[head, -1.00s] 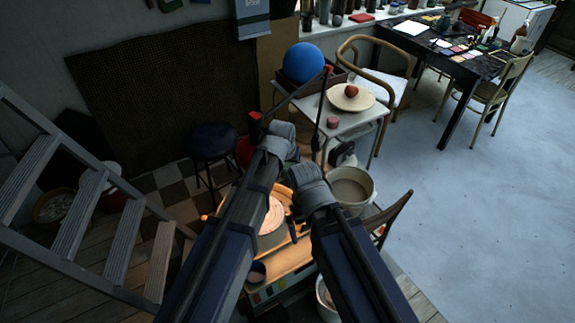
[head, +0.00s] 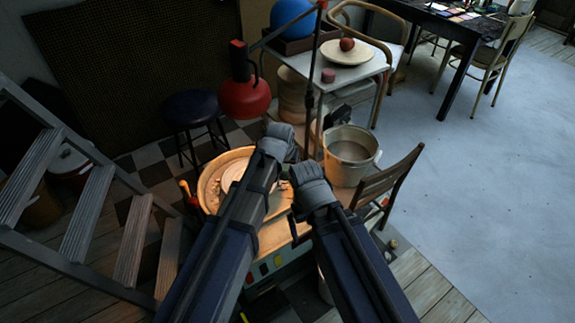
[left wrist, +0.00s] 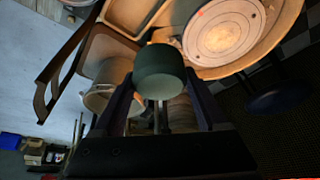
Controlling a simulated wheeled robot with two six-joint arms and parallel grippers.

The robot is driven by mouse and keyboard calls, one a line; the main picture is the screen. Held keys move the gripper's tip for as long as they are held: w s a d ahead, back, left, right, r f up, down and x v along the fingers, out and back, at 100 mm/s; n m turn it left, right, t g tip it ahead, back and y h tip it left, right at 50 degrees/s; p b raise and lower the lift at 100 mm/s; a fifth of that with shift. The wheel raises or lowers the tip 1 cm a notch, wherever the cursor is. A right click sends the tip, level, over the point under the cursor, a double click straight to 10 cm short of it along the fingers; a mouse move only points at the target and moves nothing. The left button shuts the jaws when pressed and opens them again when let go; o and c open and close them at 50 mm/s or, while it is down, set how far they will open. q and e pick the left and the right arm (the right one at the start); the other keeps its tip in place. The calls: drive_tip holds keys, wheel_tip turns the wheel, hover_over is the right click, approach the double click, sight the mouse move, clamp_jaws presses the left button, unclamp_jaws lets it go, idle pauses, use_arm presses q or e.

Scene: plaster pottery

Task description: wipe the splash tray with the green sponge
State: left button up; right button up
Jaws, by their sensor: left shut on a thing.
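The splash tray (head: 207,186) is the pale round basin around the wheel head (head: 232,172), partly hidden behind my left arm in the head view. In the left wrist view the tray (left wrist: 277,42) fills the upper right around the pale disc (left wrist: 222,28). The green sponge (left wrist: 159,70) is a dark green, rounded block between my left gripper's fingers (left wrist: 160,88), which are shut on it. It overlaps the tray's edge in that view; I cannot tell whether they touch. In the head view my left gripper (head: 277,142) hides it. My right gripper (head: 309,184) shows its back; its fingers are mostly hidden.
A bucket (head: 350,152) and a wooden chair (head: 388,182) stand right of the wheel. A small table (head: 372,66) holds a plate and a blue ball. A stepladder (head: 90,210) stands left.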

use_arm(q)
drive_tip(key=s+a+f+b, duration=0.1)
drive_tip(key=s+f+b, duration=0.1)
drive_tip(key=f+b, duration=0.7)
drive_tip(key=s+a+f+b, duration=0.1)
drive_tip(key=s+f+b, duration=0.1)
drive_tip(key=f+b, duration=0.8)
wheel_tip(320, 180, down, 2)
drive_tip(key=shift+s+f, duration=0.1)
drive_tip(key=shift+s, duration=0.1)
